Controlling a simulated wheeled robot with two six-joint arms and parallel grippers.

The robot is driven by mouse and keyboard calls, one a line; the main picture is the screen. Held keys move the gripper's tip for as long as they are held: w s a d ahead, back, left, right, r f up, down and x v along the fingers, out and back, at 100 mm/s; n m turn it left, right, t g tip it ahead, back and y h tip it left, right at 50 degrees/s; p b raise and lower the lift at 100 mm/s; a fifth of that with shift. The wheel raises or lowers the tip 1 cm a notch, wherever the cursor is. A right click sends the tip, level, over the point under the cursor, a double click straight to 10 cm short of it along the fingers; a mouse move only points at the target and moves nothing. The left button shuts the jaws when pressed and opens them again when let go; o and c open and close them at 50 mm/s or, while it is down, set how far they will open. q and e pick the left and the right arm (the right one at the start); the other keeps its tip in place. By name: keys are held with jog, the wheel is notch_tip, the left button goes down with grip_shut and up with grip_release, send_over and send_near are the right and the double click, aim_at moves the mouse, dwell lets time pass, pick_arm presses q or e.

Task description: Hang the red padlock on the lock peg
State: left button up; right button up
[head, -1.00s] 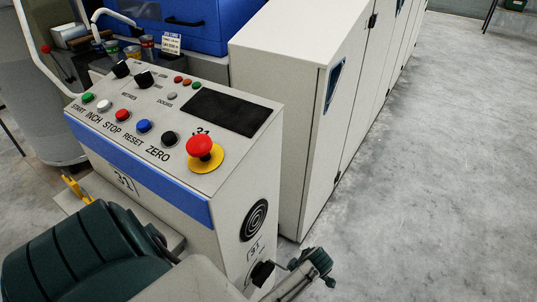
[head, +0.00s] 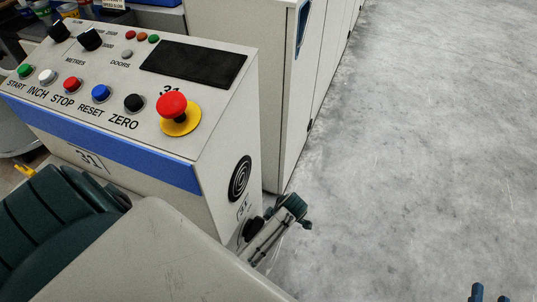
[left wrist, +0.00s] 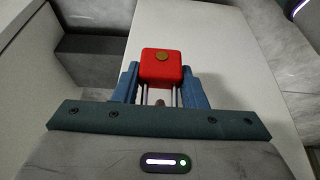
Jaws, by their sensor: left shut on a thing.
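The red padlock (left wrist: 161,66) is a small red block with a round brass spot, seen in the left wrist view. My left gripper (left wrist: 160,88) is shut on it, one blue finger on each side. Thin pale bars show between the fingers below the red body. In the head view, a green and grey end of my left arm (head: 288,210) shows beside the console's right side; its fingers and the padlock cannot be made out there. My right gripper (head: 490,294) shows only two blue fingertips, apart and empty, at the bottom right. I cannot make out the lock peg.
The control console (head: 215,150) has several buttons, a red emergency stop (head: 172,106), a dark display (head: 193,64) and a round black grille (head: 240,178) on its side. A black knob (head: 252,229) sits below. A pale cabinet (head: 245,90) stands behind. Open concrete floor (head: 430,130) lies right.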

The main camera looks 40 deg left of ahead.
jog(key=shift+s+a+f+g, duration=0.1)
jog(key=shift+s+f+g, duration=0.15)
jog(key=shift+f, duration=0.3)
jog(key=shift+s+a+f+g, duration=0.1)
jog(key=shift+s+f+g, duration=0.1)
jog(key=shift+f+g, duration=0.25)
jog(key=shift+s+f+g, duration=0.2)
jog(key=shift+f, duration=0.4)
pick_arm(q)
jog(key=shift+f, duration=0.15)
pick_arm(e)
jog(key=shift+w+r, duration=0.1)
jog(key=shift+r, duration=0.1)
pick_arm(q)
jog(key=o, duration=1)
pick_arm(e)
jog(key=shift+r, duration=0.1)
pick_arm(q)
jog(key=shift+o, duration=0.2)
pick_arm(e)
jog(key=shift+w+d+t, duration=0.1)
jog(key=shift+t, duration=0.2)
